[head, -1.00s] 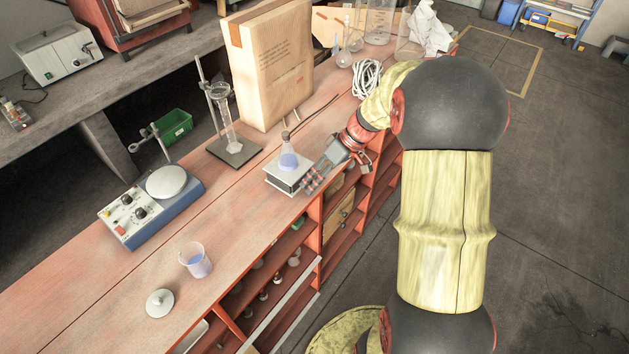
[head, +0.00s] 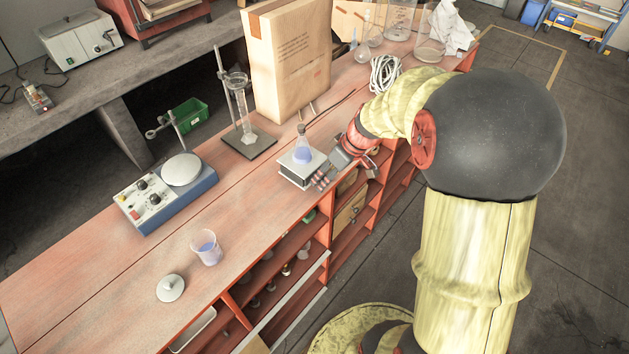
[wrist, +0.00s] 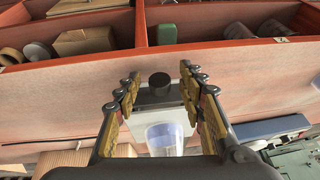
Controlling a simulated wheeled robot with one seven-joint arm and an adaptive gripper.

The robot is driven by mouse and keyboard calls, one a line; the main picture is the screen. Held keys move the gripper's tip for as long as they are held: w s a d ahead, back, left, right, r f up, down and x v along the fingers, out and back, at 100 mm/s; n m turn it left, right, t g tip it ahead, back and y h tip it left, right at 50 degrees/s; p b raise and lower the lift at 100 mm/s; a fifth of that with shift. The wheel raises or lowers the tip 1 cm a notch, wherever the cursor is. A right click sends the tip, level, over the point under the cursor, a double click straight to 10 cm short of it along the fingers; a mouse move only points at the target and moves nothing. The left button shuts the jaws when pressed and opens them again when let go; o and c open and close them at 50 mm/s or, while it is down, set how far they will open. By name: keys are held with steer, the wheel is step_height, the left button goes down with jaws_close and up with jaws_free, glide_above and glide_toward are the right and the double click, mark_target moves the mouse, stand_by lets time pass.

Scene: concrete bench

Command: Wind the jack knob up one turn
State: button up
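The lab jack (head: 301,172) is a small white-topped platform on the orange bench, with a conical flask (head: 302,147) of bluish liquid standing on it. In the wrist view the jack's dark round knob (wrist: 160,82) faces the camera, above the pale jack plate (wrist: 168,118) and the flask (wrist: 164,138). My gripper (wrist: 159,85) is open, with one finger on each side of the knob and visible gaps between. It also shows in the head view (head: 320,180) at the jack's front right side.
A beaker (head: 206,248), a round lid (head: 171,288) and a hotplate stirrer (head: 165,195) stand to the left. A stand with a cylinder (head: 244,125) and a large box (head: 290,65) stand behind. Open shelves (head: 290,260) run below the bench's front edge.

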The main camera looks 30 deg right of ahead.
steer(key=shift+a+r+h, duration=0.15)
steer(key=shift+h, duration=0.25)
steer(key=shift+s+r+t+p, duration=0.1)
steer(key=shift+r+t+p, duration=0.2)
steer(key=shift+p, duration=0.15)
steer(key=p+v, duration=0.2)
steer(key=v, duration=0.5)
steer(key=s+a+r+m+h+p, duration=0.1)
steer(key=s+a+r+m+p, duration=0.1)
steer(key=s+a+r, duration=1.2)
steer(key=shift+a+r+m+t+h+p, duration=0.25)
steer(key=shift+r+m+t+p, duration=0.2)
steer(key=shift+r, duration=0.65)
steer(key=shift+s, duration=0.1)
